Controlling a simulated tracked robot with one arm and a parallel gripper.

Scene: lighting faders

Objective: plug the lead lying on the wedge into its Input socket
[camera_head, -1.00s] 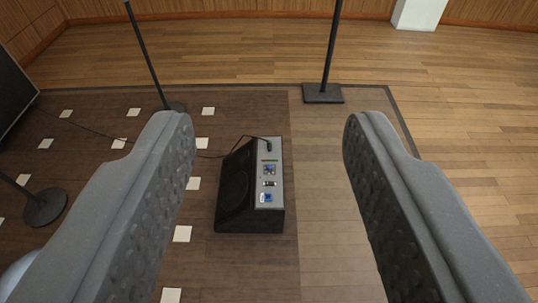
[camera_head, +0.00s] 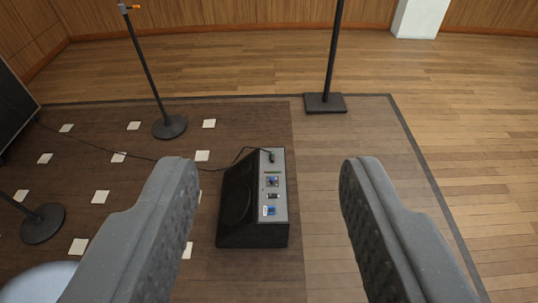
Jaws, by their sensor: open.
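A black wedge speaker (camera_head: 240,232) stands on the floor in the middle of the view. Its grey panel (camera_head: 280,185) faces up and carries several small coloured parts. A thin black lead (camera_head: 238,155) runs from the left across the floor onto the wedge's top end. A small dark plug (camera_head: 271,157) lies at the far end of the panel. I cannot make out which hole is the Input socket. My gripper (camera_head: 262,175) is open and empty, its two fingers wide apart in the foreground, well above and nearer than the wedge.
A stand with a round base (camera_head: 169,127) is behind left, another round base (camera_head: 42,223) at left, and a square-based stand (camera_head: 325,102) behind right. White square tiles or cards (camera_head: 202,155) dot the dark floor. The floor right of the wedge is clear.

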